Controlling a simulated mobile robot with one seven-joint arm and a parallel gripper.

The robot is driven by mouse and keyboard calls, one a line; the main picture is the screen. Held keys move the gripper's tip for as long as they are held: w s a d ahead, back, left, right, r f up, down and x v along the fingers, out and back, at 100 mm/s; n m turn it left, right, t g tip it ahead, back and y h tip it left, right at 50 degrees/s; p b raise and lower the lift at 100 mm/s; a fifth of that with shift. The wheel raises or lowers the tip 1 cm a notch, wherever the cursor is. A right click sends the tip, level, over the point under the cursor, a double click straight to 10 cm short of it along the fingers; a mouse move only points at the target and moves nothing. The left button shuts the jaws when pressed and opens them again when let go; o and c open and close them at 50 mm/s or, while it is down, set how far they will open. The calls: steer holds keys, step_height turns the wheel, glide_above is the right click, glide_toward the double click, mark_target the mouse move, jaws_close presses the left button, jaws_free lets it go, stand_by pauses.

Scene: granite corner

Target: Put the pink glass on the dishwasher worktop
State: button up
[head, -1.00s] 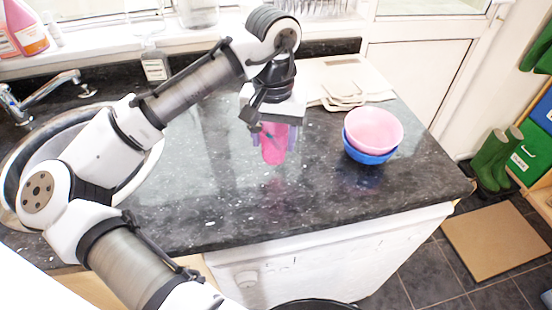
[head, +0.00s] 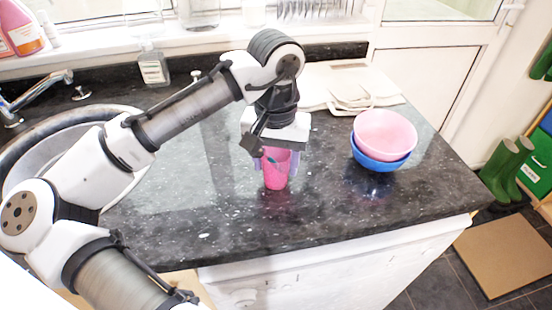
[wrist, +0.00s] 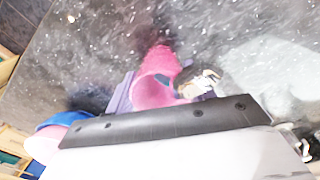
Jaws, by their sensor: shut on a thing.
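The pink glass (head: 275,178) is upright between the fingers of my gripper (head: 276,163), over the dark speckled worktop (head: 330,210). My gripper points down and is shut on the glass. The glass's base is at or very close to the worktop; I cannot tell for sure whether it touches. In the wrist view the glass (wrist: 152,88) shows below the gripper body, with a lilac finger (wrist: 120,98) beside it. The white dishwasher front (head: 330,270) is below the worktop edge.
A pink bowl (head: 386,132) sits in a blue bowl (head: 372,158) to the right of the gripper. Pale boards (head: 345,88) lie at the back. A round sink (head: 50,125) is at the left. Worktop in front of the glass is clear.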

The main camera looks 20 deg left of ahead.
steer(key=o, duration=1)
step_height(320, 180, up, 12)
steer(key=shift+r, duration=0.1)
